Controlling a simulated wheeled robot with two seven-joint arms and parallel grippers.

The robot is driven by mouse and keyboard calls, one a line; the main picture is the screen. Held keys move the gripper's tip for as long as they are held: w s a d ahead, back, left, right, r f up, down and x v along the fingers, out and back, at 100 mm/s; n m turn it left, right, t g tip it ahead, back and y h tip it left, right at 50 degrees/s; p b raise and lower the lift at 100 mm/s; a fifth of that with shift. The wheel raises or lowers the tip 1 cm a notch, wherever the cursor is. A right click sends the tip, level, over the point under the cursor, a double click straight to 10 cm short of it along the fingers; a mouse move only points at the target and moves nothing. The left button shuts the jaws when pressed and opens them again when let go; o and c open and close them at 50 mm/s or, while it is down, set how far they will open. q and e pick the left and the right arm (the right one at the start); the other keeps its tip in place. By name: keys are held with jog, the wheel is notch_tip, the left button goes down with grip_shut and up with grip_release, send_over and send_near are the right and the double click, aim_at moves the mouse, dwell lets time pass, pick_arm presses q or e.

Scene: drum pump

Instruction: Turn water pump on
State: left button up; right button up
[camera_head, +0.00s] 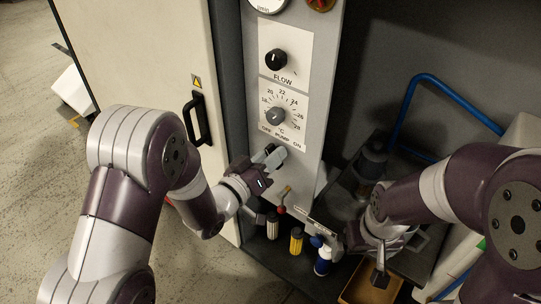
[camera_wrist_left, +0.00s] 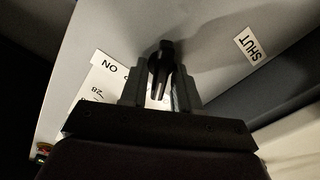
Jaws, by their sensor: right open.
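The grey control panel (camera_head: 300,95) carries an "OFF PUMP ON" label (camera_head: 282,138) in the head view. My left gripper (camera_head: 274,156) is at the panel just below this label and hides the pump switch there. In the left wrist view, a black switch knob (camera_wrist_left: 161,58) stands between the two fingers of my left gripper (camera_wrist_left: 160,88). The fingers are apart, with light panel showing beside the knob, so they are around it and do not appear clamped on it. The "ON" label (camera_wrist_left: 109,67) lies to the left. My right gripper (camera_head: 380,276) is open and low at the right.
Above are a FLOW knob (camera_head: 276,60) and a temperature knob (camera_head: 276,116). Below are a red-tipped lever (camera_head: 281,209) and several small bottles, including a yellow one (camera_head: 296,240) and a blue-white one (camera_head: 323,262). A cabinet door handle (camera_head: 196,120) is at left.

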pick_arm(q)
jog(key=shift+m, duration=0.3)
jog(key=m+b, duration=0.2)
jog(key=m, duration=0.3)
jog(key=shift+s+d+m, duration=0.1)
jog(key=shift+d+m, duration=0.05)
jog(key=shift+m, duration=0.15)
jog(key=m+b, duration=0.2)
jog(key=m, duration=0.3)
jog(key=shift+d+m, duration=0.1)
jog(key=shift+m, duration=0.2)
jog(key=shift+s, duration=0.1)
jog(key=o, duration=0.7)
jog(key=shift+o, duration=0.2)
